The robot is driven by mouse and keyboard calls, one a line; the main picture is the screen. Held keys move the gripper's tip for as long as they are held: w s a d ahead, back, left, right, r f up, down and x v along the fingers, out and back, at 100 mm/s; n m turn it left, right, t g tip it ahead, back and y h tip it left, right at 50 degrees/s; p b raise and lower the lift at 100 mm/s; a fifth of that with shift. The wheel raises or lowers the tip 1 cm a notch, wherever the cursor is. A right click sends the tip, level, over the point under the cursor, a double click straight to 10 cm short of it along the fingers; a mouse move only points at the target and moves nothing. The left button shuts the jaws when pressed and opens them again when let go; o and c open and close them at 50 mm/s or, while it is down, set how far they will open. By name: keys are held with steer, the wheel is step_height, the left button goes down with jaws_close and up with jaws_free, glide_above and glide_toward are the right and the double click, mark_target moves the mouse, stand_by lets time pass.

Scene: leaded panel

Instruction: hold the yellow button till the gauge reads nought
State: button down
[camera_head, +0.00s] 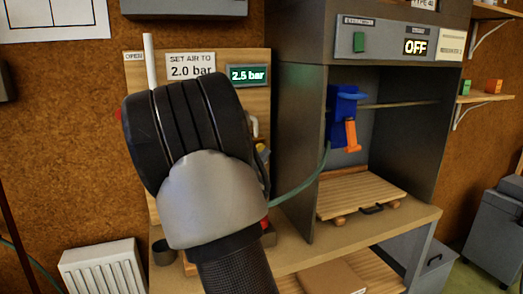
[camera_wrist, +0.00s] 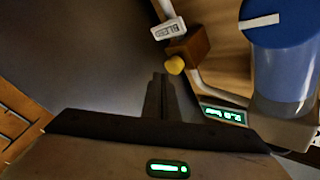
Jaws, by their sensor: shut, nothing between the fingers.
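The yellow button (camera_wrist: 175,65) sits on a brown block under a white tag in the wrist view. A sliver of yellow beside my wrist in the head view (camera_head: 260,147) seems to be the same button. My gripper (camera_wrist: 158,77) is shut and empty, its tips just left of and below the button in the wrist view. I cannot tell whether they touch it. The green gauge (camera_head: 248,75) reads 2.5 bar in the head view. My arm hides the gripper and much of the panel there.
A sign (camera_head: 191,67) on the panel says "SET AIR TO 2.0 bar". A blue-topped cylinder (camera_wrist: 278,40) and a bent pipe stand right of the button in the wrist view. A grey cabinet (camera_head: 296,140) with an "OFF" display holds a blue and orange tool (camera_head: 343,105).

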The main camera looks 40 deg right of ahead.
steer(key=shift+w, duration=0.1)
stand_by(0.6)
steer(key=shift+w+d+b, duration=0.1)
steer(key=shift+w+b, duration=0.2)
steer(key=shift+w+d, duration=0.1)
steer(key=shift+w, duration=0.45)
stand_by(0.6)
steer(key=shift+s, duration=0.15)
stand_by(2.9)
steer(key=shift+s+a+b, duration=0.25)
steer(key=shift+s+b, duration=0.2)
steer(key=shift+s, duration=0.35)
steer(key=shift+s, duration=0.1)
steer(key=shift+s+a+b, duration=0.15)
steer(key=shift+s+a, duration=0.05)
steer(key=shift+s, duration=0.6)
steer(key=shift+s+a+b, duration=0.15)
steer(key=shift+s+b, duration=0.05)
steer(key=shift+s, duration=0.55)
steer(key=shift+s+a+b, duration=0.15)
steer(key=shift+s+a, duration=0.05)
steer(key=shift+s, duration=0.6)
